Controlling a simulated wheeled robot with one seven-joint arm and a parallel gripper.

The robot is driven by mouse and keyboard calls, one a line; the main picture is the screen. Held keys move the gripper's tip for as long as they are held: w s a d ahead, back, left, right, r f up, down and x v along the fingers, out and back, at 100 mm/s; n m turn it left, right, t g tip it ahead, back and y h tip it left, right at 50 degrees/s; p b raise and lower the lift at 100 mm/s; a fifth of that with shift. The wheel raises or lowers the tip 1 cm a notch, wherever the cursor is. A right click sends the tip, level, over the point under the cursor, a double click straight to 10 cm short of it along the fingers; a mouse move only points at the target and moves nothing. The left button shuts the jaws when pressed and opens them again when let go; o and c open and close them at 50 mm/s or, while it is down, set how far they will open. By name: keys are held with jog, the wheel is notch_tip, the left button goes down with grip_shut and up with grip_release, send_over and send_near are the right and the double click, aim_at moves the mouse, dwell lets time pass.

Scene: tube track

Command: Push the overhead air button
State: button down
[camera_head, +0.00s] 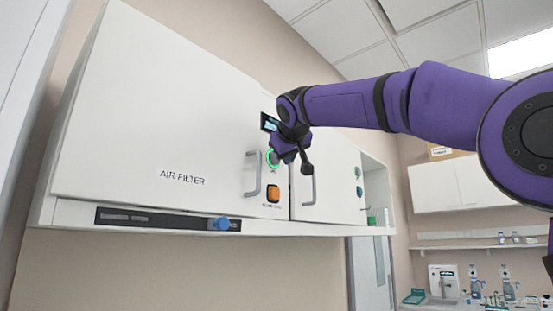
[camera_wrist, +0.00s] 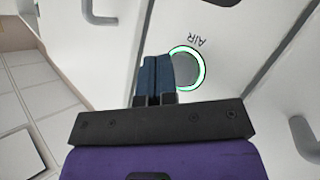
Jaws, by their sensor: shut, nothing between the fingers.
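The air button is a round grey button with a lit green ring on the white overhead cabinet. It shows in the wrist view (camera_wrist: 188,68) with the word AIR beside it, and partly behind my gripper in the head view (camera_head: 273,158). My gripper (camera_head: 287,157) is shut and empty, close to the cabinet front beside the button. In the wrist view its dark blue fingers (camera_wrist: 157,68) lie together and overlap the left edge of the ring. I cannot tell whether the fingertips touch the panel or button.
An orange button (camera_head: 273,194) sits below the air button. Grey door handles (camera_head: 253,175) (camera_head: 309,186) stick out on both sides of it. The AIR FILTER door (camera_head: 150,120) is closed. A blue slider knob (camera_head: 222,224) is on the lower rail. A dark display (camera_head: 269,122) is above.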

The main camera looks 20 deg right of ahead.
jog(key=shift+w+a, duration=0.2)
jog(key=shift+w, duration=0.15)
jog(key=shift+w+a, duration=0.3)
jog(key=shift+w, duration=0.1)
dwell(0.9)
jog(key=shift+s+d, duration=0.55)
jog(key=shift+s, duration=0.25)
jog(key=shift+s, duration=0.1)
jog(key=shift+s+d, duration=0.55)
jog(key=shift+s, duration=0.25)
jog(key=shift+s+d, duration=0.6)
jog(key=shift+s, duration=0.2)
jog(key=shift+s+d, duration=0.55)
jog(key=shift+s, duration=0.25)
